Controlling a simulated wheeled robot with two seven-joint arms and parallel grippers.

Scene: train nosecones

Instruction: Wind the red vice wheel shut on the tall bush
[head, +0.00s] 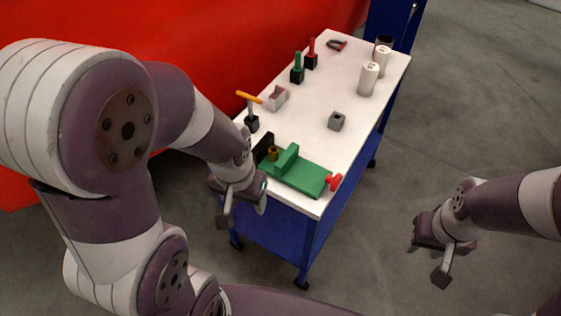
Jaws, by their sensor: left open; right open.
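A green vice (305,176) lies at the near end of the white table. Its red wheel (334,182) is at the vice's right end, near the table edge. A small brass-coloured bush (273,153) stands between the dark jaw at the left and the raised green block. I cannot tell whether both jaws touch it. My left gripper (243,212) is open and empty, in front of the vice's left end, apart from the wheel. My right gripper (428,262) is open and empty, over the floor well to the right of the table.
A red wall is behind. Grey floor is free at right.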

